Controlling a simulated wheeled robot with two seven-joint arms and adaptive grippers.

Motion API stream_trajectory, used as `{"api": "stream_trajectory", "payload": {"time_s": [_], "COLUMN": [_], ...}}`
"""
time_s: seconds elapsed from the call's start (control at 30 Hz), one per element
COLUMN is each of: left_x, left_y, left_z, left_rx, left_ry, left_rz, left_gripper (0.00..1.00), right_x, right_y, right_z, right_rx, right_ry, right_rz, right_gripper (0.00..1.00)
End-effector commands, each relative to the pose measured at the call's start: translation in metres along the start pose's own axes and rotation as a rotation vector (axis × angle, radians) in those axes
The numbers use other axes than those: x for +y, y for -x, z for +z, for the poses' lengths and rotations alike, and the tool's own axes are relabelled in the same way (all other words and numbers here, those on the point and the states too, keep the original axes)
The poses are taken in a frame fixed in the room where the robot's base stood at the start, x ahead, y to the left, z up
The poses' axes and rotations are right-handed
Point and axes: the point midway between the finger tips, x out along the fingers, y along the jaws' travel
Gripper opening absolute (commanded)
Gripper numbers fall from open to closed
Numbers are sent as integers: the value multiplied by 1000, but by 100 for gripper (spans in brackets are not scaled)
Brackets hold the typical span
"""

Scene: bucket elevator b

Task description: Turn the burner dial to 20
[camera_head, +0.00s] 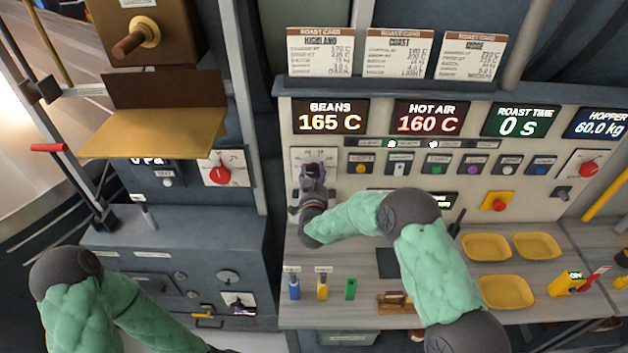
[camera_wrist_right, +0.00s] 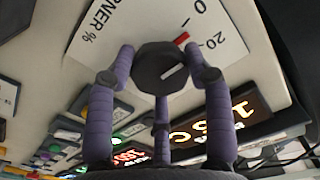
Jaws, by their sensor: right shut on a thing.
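The burner dial (camera_wrist_right: 166,66) is a dark faceted knob on a white plate marked "BURNER %" (camera_wrist_right: 100,22) in the right wrist view. A red mark sits at the knob's edge, between the 0 and 20 marks. A short white line shows on the knob's face. My right gripper (camera_wrist_right: 165,75) is shut on the knob, with its purple fingers around it. In the head view my right gripper (camera_head: 312,178) covers most of the dial, and part of its white plate (camera_head: 299,160) shows. My left forearm is at the lower left; its gripper is out of view.
Displays read beans 165 C (camera_head: 331,116), hot air 160 C (camera_head: 430,116) and roast time 0 s (camera_head: 520,121). Several coloured buttons line the panel right of the dial. Yellow trays (camera_head: 486,247) and small coloured items lie on the counter below. A brass chute (camera_head: 155,132) juts out at left.

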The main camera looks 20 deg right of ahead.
Motion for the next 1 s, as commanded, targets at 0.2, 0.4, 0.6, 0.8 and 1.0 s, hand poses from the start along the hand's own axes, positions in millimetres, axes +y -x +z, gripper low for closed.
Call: {"api": "stream_trajectory", "payload": {"time_s": [0.2, 0.4, 0.6, 0.8, 1.0], "left_x": [-13, -20, -25, -28, -28], "left_y": [-35, -57, -71, -77, -78], "left_z": [-1, -2, -3, -3, -3], "left_rx": [0, 0, 0, 0, 0], "left_ry": [0, 0, 0, 0, 0], "left_rz": [0, 0, 0, 0, 0], "left_gripper": [40, 40, 40, 40, 40], "right_x": [1, 0, 0, 0, 0], "right_y": [0, 0, 0, 0, 0], "right_z": [5, 4, 3, 2, 1], "right_rx": [3, 2, 0, -1, -2], "right_ry": [-175, -315, -414, -463, -476], "right_rz": [-2, -2, 0, -1, 0], "right_gripper": [19, 19, 19, 19, 19]}}
